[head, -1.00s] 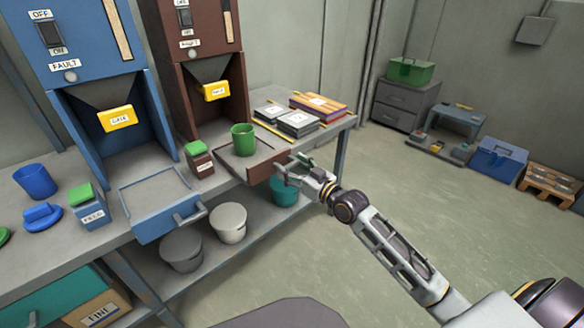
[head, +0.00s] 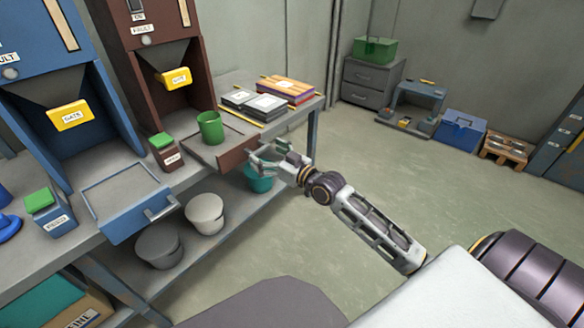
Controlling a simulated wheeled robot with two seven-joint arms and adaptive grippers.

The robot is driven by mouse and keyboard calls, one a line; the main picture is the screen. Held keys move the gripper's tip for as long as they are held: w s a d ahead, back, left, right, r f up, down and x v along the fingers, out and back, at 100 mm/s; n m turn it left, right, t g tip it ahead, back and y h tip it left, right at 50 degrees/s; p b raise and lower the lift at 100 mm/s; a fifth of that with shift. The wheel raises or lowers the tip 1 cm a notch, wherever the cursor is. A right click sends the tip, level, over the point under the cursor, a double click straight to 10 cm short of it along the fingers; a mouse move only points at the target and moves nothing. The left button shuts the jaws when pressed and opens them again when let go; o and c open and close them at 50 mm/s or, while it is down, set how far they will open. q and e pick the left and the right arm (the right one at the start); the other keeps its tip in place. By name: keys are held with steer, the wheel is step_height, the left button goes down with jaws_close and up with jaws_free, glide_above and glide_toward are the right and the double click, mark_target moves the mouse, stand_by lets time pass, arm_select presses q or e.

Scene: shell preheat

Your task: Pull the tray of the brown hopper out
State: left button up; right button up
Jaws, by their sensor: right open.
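The brown hopper (head: 150,65) stands on the bench beside the blue hopper. Its tray (head: 196,147) juts out at the front, with a brown front panel (head: 238,152) and a green cup (head: 210,128) standing upright on it. My right gripper (head: 258,158) is open at the right end of the tray's front panel. The tray's handle is hidden behind the fingers, and I cannot tell whether they touch it. My left gripper is not in view.
The blue hopper's tray (head: 122,196) also juts out, at the left. Brown and blue boxes with green tops (head: 165,152) stand on the bench. Notebooks (head: 254,105) lie right of the brown hopper. Buckets (head: 204,214) stand on the lower shelf.

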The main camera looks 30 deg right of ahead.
steer(key=v, duration=1)
steer(key=shift+s, duration=0.35)
stand_by(0.6)
steer(key=shift+d+r, duration=0.1)
stand_by(0.5)
